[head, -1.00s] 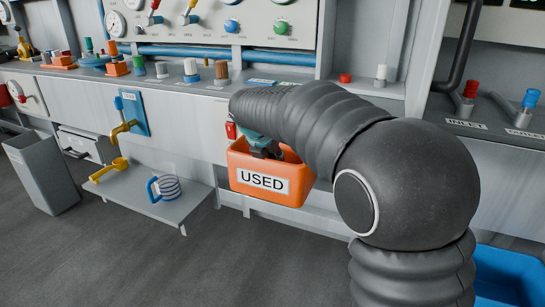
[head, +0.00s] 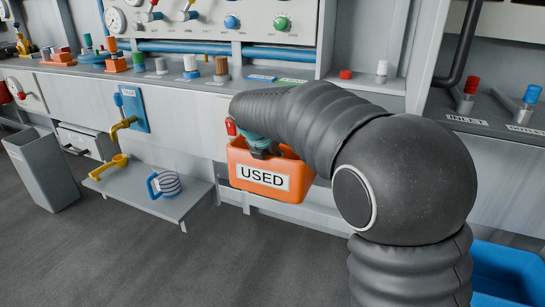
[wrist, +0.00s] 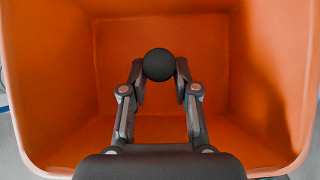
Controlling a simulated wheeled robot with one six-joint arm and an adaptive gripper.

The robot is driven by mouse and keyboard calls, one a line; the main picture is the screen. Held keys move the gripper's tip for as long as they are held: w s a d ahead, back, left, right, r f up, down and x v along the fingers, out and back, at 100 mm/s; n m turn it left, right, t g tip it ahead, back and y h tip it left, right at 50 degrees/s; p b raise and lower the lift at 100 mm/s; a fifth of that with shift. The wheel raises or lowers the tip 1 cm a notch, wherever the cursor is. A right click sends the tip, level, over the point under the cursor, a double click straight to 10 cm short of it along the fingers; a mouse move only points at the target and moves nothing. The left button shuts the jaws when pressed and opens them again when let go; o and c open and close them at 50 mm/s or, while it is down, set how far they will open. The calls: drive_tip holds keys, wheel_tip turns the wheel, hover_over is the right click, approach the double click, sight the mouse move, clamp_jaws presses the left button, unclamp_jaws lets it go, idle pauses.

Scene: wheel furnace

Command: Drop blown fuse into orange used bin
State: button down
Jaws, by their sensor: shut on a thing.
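The orange bin (head: 240,185) with a white "USED" label hangs at the front of the bench in the middle of the head view. In the wrist view its walls (wrist: 60,75) surround my gripper (wrist: 160,68). My gripper is shut on a dark round-ended thing, the blown fuse (wrist: 159,64), seen end-on. The fuse is held over the bin's opening, above its floor. How far below the rim the fuse sits I cannot tell. In the head view my arm hides most of the gripper and the fuse.
A grey waste bin (head: 42,170) stands further left. A blue bin (head: 508,275) is at lower right. The floor in front is clear.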

drive_tip(key=c, duration=0.8)
unclamp_jaws()
drive_tip(key=v, duration=1.2)
drive_tip(key=shift+d, duration=0.1)
drive_tip(key=s+d+f+m+g+y, duration=0.1)
drive_tip(key=s+d+f+m, duration=0.1)
drive_tip(key=s+d+m, duration=1.4)
drive_tip(key=s+d+f+m, duration=0.2)
drive_tip(key=s+m, duration=0.2)
drive_tip(key=m, duration=0.1)
drive_tip(key=s+d+f+m+y+p, duration=0.1)
drive_tip(key=s+d+f+m, duration=0.1)
drive_tip(key=s+m, duration=0.3)
drive_tip(key=s+d+f+m, duration=0.2)
drive_tip(key=s+f+m, duration=0.2)
drive_tip(key=s+m, duration=0.1)
drive_tip(key=shift+f+m, duration=0.2)
drive_tip(key=shift+m, duration=0.3)
